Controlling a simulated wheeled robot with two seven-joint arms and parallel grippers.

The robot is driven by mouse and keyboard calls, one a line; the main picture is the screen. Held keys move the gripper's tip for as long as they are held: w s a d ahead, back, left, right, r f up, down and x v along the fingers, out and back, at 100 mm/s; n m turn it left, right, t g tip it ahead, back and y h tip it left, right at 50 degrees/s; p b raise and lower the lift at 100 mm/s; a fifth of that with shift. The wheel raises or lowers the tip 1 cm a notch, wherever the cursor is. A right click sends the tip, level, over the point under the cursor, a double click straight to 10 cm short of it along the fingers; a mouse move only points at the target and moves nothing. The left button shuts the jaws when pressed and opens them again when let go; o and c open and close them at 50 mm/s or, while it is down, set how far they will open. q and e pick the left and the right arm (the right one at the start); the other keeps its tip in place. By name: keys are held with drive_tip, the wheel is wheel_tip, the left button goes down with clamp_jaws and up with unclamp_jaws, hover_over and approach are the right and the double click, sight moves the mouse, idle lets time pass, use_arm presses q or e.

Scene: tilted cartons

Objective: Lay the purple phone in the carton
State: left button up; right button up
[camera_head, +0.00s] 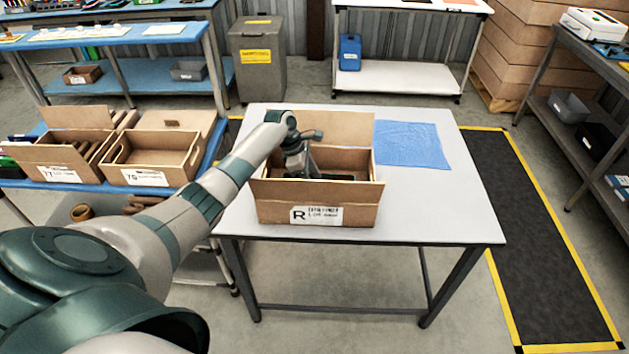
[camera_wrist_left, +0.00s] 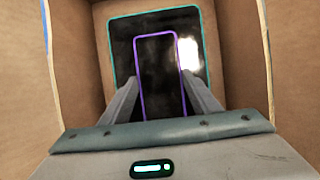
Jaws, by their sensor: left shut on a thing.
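The purple-rimmed phone (camera_wrist_left: 160,75) sits between the two fingers of my left gripper (camera_wrist_left: 159,88), which is shut on it. The brown open carton (camera_head: 281,207), marked R, stands on the grey table. My left gripper reaches down into it from above in the head view (camera_head: 302,165), its fingertips hidden by the front wall. In the wrist view the carton walls (camera_wrist_left: 72,75) surround the phone. A larger dark tablet with a teal rim (camera_wrist_left: 122,42) lies behind the phone in the carton. I cannot tell whether the phone touches it. My right gripper is not in view.
A blue cloth (camera_head: 412,143) lies on the grey table (camera_head: 440,210) right of the carton. Open cartons (camera_head: 155,157) stand on a blue shelf at left. The table's right side is clear.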

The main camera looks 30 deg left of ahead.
use_arm(q)
drive_tip(key=o, duration=1.1)
drive_tip(key=shift+o, duration=0.5)
drive_tip(key=shift+r, duration=0.1)
drive_tip(key=shift+r+b, duration=0.35)
drive_tip(key=shift+r, duration=0.15)
drive_tip(key=b+v, duration=0.2)
drive_tip(key=v, duration=1)
drive_tip(key=shift+s, duration=0.1)
